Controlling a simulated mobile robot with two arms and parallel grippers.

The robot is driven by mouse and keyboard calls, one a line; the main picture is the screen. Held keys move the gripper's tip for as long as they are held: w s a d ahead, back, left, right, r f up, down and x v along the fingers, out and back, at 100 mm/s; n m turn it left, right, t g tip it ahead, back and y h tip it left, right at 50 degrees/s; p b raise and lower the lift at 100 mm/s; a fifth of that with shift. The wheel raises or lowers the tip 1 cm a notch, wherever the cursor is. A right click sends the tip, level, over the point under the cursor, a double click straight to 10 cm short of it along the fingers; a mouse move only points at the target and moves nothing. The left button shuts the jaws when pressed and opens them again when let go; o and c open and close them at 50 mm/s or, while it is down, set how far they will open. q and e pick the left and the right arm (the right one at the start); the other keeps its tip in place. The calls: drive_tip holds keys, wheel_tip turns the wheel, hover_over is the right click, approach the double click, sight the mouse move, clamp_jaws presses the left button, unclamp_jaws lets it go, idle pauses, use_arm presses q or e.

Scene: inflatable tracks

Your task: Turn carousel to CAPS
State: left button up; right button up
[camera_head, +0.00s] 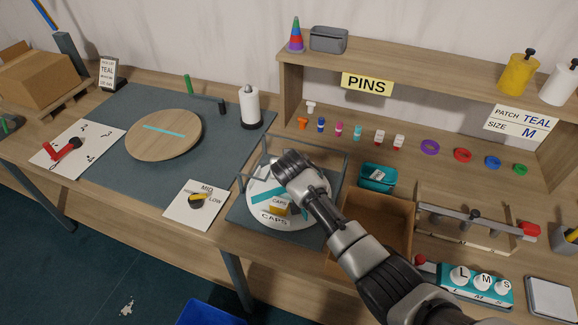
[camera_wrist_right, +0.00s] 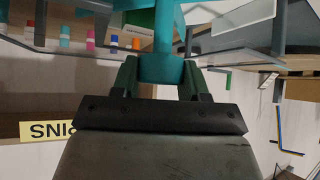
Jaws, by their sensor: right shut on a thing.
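The carousel (camera_head: 263,214) is a round white disc on a grey-blue mat, inside a clear-walled frame. A CAPS label (camera_head: 275,221) lies at its front edge, facing the head camera. A small yellow block (camera_head: 280,208) and teal strips sit on the disc. My right arm reaches over the disc from the lower right, and its hand hides the disc's middle and far side. In the right wrist view my right gripper (camera_wrist_right: 162,82) is shut on a teal post (camera_wrist_right: 161,40). My left gripper is not in view.
A wooden tray (camera_head: 375,245) and a teal bin (camera_head: 377,178) stand right of the carousel. A shelf with a PINS sign (camera_head: 367,84) rises behind. A MID/LOW dial card (camera_head: 195,204) and a round wooden board (camera_head: 164,134) lie to the left.

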idle(0.4)
drive_tip(key=o, duration=1.3)
drive_tip(key=b+v, duration=0.1)
drive_tip(key=v, duration=1)
drive_tip(key=shift+a, duration=0.1)
drive_tip(key=shift+f, duration=0.1)
